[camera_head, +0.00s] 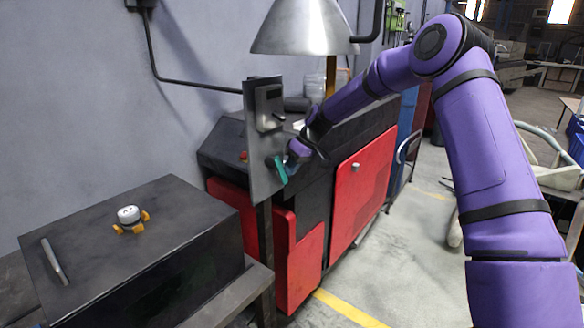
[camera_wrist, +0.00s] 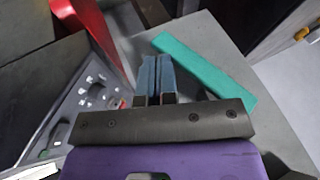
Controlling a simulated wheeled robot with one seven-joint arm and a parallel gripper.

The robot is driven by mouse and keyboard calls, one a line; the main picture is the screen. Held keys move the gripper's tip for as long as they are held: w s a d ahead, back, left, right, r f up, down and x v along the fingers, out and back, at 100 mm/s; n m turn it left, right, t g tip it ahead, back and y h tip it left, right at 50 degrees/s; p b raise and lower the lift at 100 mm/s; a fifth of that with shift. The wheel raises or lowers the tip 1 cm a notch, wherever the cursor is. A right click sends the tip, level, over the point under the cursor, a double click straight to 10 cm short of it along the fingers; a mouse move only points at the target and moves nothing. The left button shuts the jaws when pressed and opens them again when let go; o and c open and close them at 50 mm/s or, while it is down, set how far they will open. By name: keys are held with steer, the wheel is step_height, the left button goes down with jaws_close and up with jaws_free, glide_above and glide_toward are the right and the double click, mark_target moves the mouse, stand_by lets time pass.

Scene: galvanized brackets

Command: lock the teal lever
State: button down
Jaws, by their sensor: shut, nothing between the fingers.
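The teal lever (camera_head: 280,170) is on the lower part of a grey upright panel (camera_head: 262,140) in the head view. It hangs downward, slightly tilted. In the wrist view the teal lever (camera_wrist: 205,68) is a long bar running diagonally, just right of the fingers. My gripper (camera_head: 290,160) is beside the lever at the panel in the head view, partly hidden by my wrist. In the wrist view my gripper (camera_wrist: 156,75) has its two blue-grey fingers together with nothing between them. I cannot tell whether the fingertips touch the lever.
A grey fixture (camera_head: 268,108) sits higher on the panel. A metal lamp shade (camera_head: 305,28) hangs above. A red and black cabinet (camera_head: 362,180) stands behind. A dark box (camera_head: 150,260) at left carries a white and orange knob (camera_head: 129,215) and a handle (camera_head: 54,262).

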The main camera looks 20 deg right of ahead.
steer(key=shift+s+a+f+g+y, duration=0.1)
steer(key=shift+f+g+y, duration=0.35)
steer(key=shift+y, duration=0.25)
steer(key=shift+s+a+f+m+g+y, duration=0.15)
steer(key=shift+a+m+g+y, duration=0.2)
steer(key=shift+y, duration=0.25)
steer(key=shift+d+r, duration=0.1)
steer(key=shift+r, duration=0.75)
